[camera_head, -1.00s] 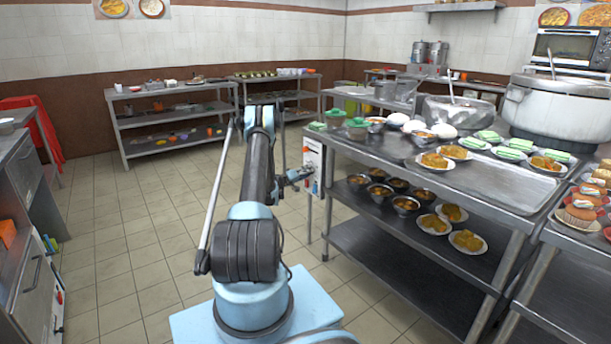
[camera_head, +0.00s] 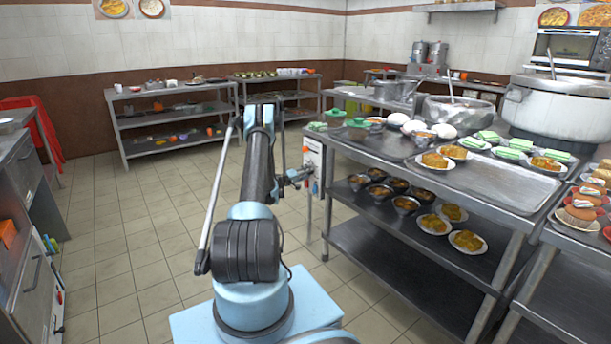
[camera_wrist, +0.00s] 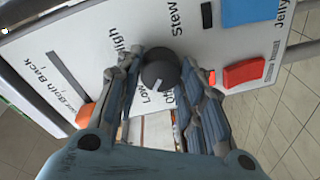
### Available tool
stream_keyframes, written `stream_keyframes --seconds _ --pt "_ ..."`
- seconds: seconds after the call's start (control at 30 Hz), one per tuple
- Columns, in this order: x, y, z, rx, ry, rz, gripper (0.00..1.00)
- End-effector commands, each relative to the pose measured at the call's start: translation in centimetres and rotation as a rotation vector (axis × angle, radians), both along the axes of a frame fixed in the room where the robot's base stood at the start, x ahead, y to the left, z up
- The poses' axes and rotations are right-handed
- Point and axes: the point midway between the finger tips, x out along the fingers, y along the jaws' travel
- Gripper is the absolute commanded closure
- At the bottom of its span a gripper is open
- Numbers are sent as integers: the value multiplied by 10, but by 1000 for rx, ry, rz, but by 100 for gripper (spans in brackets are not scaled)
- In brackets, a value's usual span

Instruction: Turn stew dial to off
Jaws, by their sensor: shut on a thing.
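The white control panel (camera_wrist: 225,40) shows rotated and close in the wrist view, with the labels "Stew", "High", "Low" and a partly hidden "Off". The round black stew dial (camera_wrist: 160,71) sits on it, and its pale pointer line is on the side toward "Low" and "Off"; I cannot tell exactly which it marks. My gripper (camera_wrist: 162,67) is shut on the dial, with one finger on each side. In the head view my gripper (camera_head: 299,175) is at the panel (camera_head: 314,160) on the counter's left end, and the dial is too small to make out.
On the panel are a blue block (camera_wrist: 248,11), a red block (camera_wrist: 244,73) and a dark slot (camera_wrist: 68,75). The steel counter (camera_head: 480,185) to the right holds plates, bowls and a large pot (camera_head: 560,108). The tiled floor (camera_head: 130,240) at left is open.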

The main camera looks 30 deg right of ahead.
Motion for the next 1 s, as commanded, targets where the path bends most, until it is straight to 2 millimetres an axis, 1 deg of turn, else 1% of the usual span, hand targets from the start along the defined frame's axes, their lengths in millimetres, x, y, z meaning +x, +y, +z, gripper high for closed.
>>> stream_keyframes --seconds 0.03,0.6,0.8,1.0 --pt "3 1 -1 0 30 6 88" --pt "4 2 1 -38 490 6 88" --pt "5 2 1 -46 595 8 88" --pt "5 2 0 -51 654 7 88"
